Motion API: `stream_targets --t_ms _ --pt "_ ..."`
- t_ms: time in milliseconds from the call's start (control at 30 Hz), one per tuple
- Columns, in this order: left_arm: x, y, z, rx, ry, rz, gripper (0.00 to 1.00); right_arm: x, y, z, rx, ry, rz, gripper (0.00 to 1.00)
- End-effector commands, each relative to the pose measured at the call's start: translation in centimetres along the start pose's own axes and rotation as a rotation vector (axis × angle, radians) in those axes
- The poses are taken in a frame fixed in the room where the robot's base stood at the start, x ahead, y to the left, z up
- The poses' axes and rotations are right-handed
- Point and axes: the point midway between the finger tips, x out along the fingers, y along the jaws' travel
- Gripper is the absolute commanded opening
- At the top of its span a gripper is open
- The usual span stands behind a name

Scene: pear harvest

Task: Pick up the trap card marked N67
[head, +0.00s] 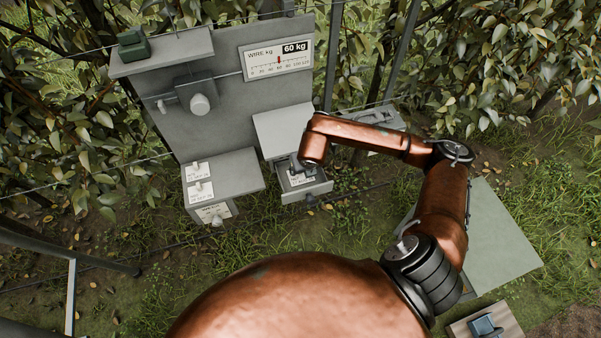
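A drawer (306,194) stands open below a grey box on the panel. A small white card (301,179) with dark print lies in it; the print is too small to read, so I cannot tell whether it is N67. My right gripper (296,168) is over the drawer, close to this card. My copper wrist covers most of it, so its fingers and any contact are hidden. Two more white cards, an upper one (196,172) and a lower one (200,191), lie on the left cabinet, their marks unreadable. My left gripper is out of view.
The left cabinet (234,175) has a labelled front with a knob. Above are a round knob (200,104), a shelf (165,52) with a green object (133,45), and a wire gauge (279,60) reading 60 kg. Wires and leafy branches surround the panel; a grey board (500,240) lies right.

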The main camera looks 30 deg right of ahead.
Motion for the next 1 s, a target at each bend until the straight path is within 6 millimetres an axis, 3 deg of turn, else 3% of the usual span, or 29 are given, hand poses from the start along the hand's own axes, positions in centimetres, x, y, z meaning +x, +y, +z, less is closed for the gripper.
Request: stream_targets --t_ms 333,767,1000 --pt "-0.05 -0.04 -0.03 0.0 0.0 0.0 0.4 0.87 0.01 -0.05 -0.001 0.0 0.0 0.31" --pt "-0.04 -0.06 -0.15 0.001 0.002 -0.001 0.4 0.83 0.02 -0.04 -0.001 0.0 0.001 0.02" --pt "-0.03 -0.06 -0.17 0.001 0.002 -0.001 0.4 0.81 0.02 -0.02 -0.001 0.0 0.001 0.01"
